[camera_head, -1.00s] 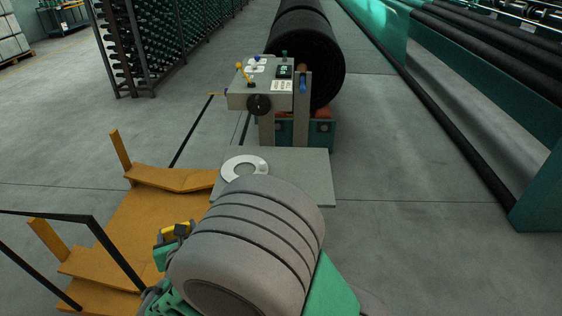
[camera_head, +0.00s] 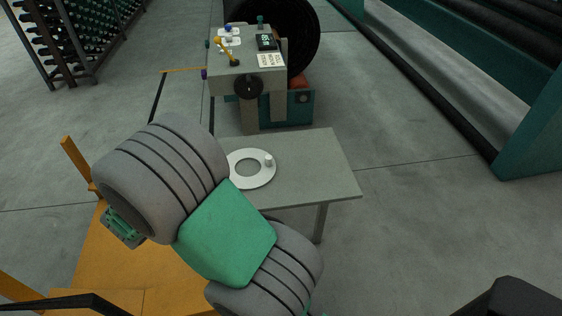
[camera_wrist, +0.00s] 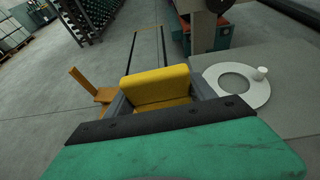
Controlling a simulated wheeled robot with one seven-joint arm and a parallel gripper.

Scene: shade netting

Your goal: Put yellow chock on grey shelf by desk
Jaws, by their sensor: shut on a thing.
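In the wrist view my gripper (camera_wrist: 160,92) is shut on the yellow chock (camera_wrist: 155,83), a wedge-like block held between the two grey fingers. Its underside is hidden. In the head view my arm hides the chock and most of the gripper. The grey shelf (camera_head: 315,167) is a flat panel on a leg in front of the grey control desk (camera_head: 240,80). It also shows at the right of the wrist view (camera_wrist: 290,75). The chock is left of the shelf in the wrist view and appears apart from it.
A flat white ring (camera_head: 240,179) with a small white cylinder (camera_head: 269,160) lies on the shelf's left part. The shelf's right part is bare. An orange stepped platform (camera_head: 130,275) with dark rails stands at lower left. Open floor (camera_head: 420,230) lies to the right.

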